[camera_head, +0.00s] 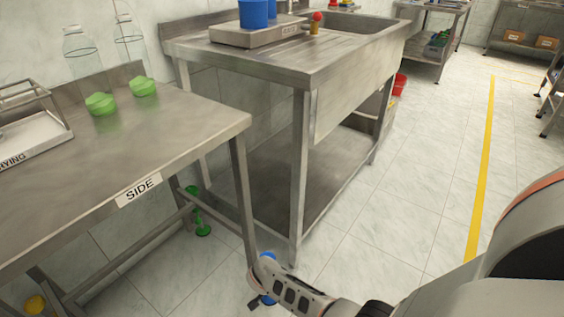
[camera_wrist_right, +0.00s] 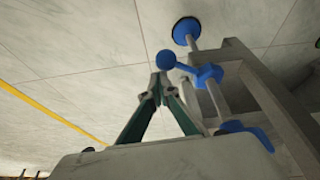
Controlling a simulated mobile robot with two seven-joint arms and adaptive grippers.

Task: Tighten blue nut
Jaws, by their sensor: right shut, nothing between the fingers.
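In the right wrist view, the blue nut (camera_wrist_right: 208,75) sits around a grey table leg. A short arm on it ends in a round blue knob (camera_wrist_right: 166,60). My right gripper (camera_wrist_right: 160,80) is shut and empty, its tips just below the knob in the picture; I cannot tell whether they touch it. In the head view, my right gripper (camera_head: 254,276) is low beside the front leg of the side table, partly covering blue parts (camera_head: 268,288) there. My left gripper is not in view.
A blue foot (camera_wrist_right: 186,30) stands on the floor. The side table (camera_head: 190,135) carries green pieces (camera_head: 143,86) and a drying rack (camera_head: 35,133). Another leg has a green foot (camera_head: 202,229). A sink bench (camera_head: 345,62) stands behind. The tiled floor at right is clear.

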